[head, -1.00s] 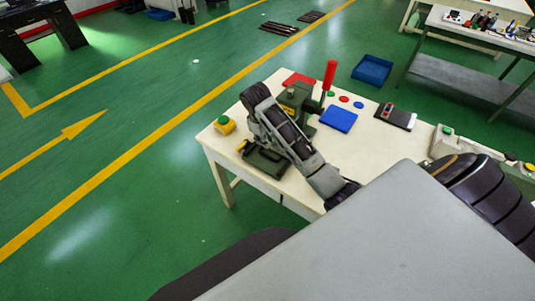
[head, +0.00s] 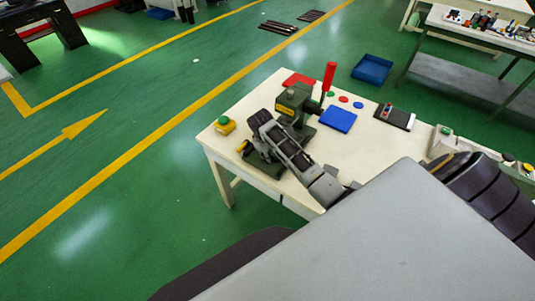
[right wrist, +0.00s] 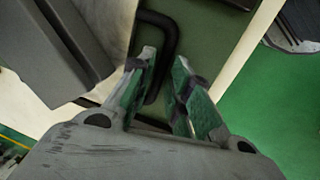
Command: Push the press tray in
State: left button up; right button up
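The dark green press (head: 294,102) with its red-handled lever (head: 329,76) stands on the white table. The press tray (head: 264,169) shows low at its front, partly hidden by my right arm. In the right wrist view, a black bar handle (right wrist: 172,32) runs over a dark green surface. My right gripper (right wrist: 163,62) has its two fingertips at this handle, with a narrow gap between them. The bar passes at the gap; firm contact cannot be told. In the head view, my right gripper (head: 260,152) is mostly hidden behind its arm. My left gripper is not in view.
A yellow box with a green button (head: 225,126) sits at the table's left corner. A blue plate (head: 338,119), a red plate (head: 298,79), small coloured discs and a dark device (head: 396,116) lie around the press. The front table edge is close to the tray.

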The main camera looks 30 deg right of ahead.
jog(key=shift+f, duration=0.1)
grip_shut()
dwell(0.4)
